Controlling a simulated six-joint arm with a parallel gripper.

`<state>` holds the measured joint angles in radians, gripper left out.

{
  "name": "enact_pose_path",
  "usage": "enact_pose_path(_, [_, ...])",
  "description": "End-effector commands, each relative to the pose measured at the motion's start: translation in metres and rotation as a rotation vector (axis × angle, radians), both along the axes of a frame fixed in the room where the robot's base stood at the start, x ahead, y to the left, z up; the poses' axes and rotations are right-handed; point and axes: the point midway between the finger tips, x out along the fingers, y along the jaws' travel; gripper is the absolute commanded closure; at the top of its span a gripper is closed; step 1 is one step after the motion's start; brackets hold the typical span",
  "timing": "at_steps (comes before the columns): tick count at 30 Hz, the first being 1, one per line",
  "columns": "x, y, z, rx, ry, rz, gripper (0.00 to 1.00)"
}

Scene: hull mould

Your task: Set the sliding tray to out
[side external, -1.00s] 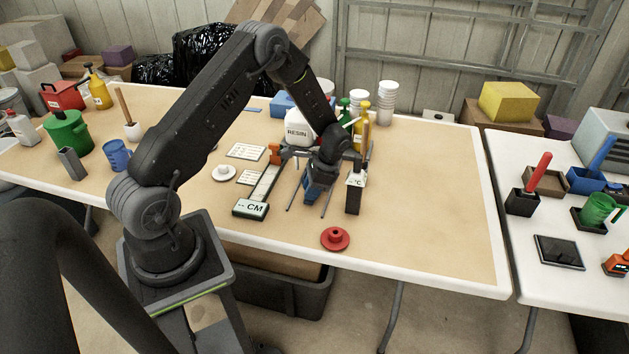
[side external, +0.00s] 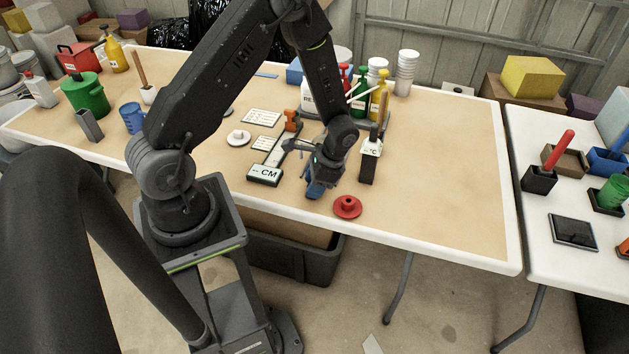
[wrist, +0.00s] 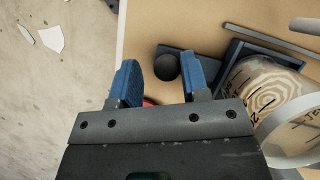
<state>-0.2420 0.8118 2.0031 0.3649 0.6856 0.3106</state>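The sliding tray (wrist: 231,50) is in the wrist view, a dark blue frame on the right. A dark blue handle strip reaches left from it, with a round black knob (wrist: 166,67) near its end. My gripper (wrist: 166,75) has its two blue fingers apart, one on either side of the knob. The right finger borders the knob; whether it touches I cannot tell. In the side view my gripper (side external: 315,188) is low over the table near its front edge and mostly hides the tray.
A red disc (side external: 347,207) lies just right of my gripper. A CM display box (side external: 265,175) stands left, and a black °C unit (side external: 369,163) right. Resin, bottles and cups (side external: 404,72) stand behind. The table's right side is clear.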

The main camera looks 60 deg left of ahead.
Motion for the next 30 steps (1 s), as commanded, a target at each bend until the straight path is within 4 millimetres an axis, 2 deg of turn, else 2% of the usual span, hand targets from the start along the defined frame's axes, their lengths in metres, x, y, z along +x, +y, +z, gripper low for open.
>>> enact_pose_path(3, [0.000, 0.001, 0.000, 0.000, 0.000, 0.001, 0.48])
enact_pose_path(10, [0.001, 0.002, 0.000, 0.001, -0.003, 0.000, 0.48])
enact_pose_path(14, [0.005, 0.001, 0.009, 0.003, -0.006, -0.001, 0.48])
enact_pose_path(17, [0.011, -0.001, 0.023, 0.003, -0.008, 0.001, 0.48])
enact_pose_path(24, [0.030, -0.010, 0.073, 0.003, -0.009, 0.000, 0.48])
enact_pose_path(30, [0.043, -0.016, 0.108, 0.002, -0.006, -0.001, 0.48])
